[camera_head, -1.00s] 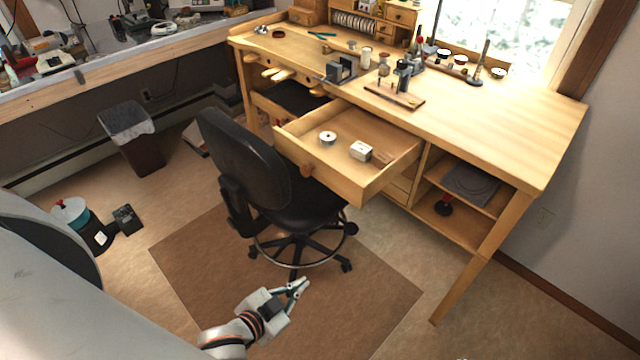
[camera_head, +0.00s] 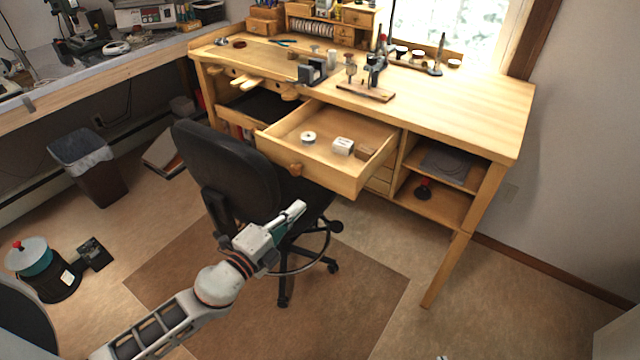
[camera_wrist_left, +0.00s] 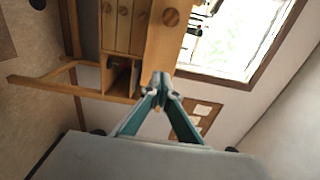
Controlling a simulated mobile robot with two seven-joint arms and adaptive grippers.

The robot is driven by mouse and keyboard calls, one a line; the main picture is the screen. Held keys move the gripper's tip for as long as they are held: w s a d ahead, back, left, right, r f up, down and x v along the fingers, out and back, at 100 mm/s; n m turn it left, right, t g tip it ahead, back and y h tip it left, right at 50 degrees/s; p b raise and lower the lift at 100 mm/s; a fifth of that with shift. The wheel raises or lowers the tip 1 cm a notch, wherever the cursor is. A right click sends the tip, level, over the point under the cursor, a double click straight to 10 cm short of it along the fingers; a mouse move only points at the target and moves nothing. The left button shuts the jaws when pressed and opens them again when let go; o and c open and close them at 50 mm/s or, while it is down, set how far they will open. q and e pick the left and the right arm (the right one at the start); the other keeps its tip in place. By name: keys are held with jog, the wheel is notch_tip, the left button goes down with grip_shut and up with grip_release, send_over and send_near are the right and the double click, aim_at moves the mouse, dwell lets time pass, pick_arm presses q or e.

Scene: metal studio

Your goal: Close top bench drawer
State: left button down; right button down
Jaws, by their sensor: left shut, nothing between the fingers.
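The top bench drawer (camera_head: 348,178) is pulled out from the wooden bench (camera_head: 450,100). Its front has a round wooden knob (camera_head: 296,170). Inside lie a white spool (camera_head: 308,137), a small white box (camera_head: 342,146) and a brown block (camera_head: 364,153). My left gripper (camera_head: 300,208) is shut and empty, below and in front of the drawer front in the picture, apart from it. In the left wrist view the closed fingertips (camera_wrist_left: 160,82) point toward the drawer front (camera_wrist_left: 163,48), with the knob (camera_wrist_left: 171,17) beyond them.
A black chair (camera_head: 228,165) stands in front of the bench, left of the drawer and close to my left gripper. Open shelves (camera_head: 432,205) are under the bench at right. A trash bin (camera_head: 95,170) stands at left. The floor mat (camera_head: 340,300) is otherwise clear.

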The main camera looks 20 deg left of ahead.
pick_arm(q)
jog(key=p, duration=0.1)
send_near(328, 178)
jog(key=x, duration=0.5)
jog(key=shift+w, duration=0.15)
jog(key=shift+x, duration=0.8)
pick_arm(e)
jog(key=shift+a+r, duration=0.15)
jog(key=shift+r, duration=0.4)
pick_arm(q)
jog(key=shift+d, duration=0.1)
pick_arm(e)
jog(key=shift+r, duration=0.1)
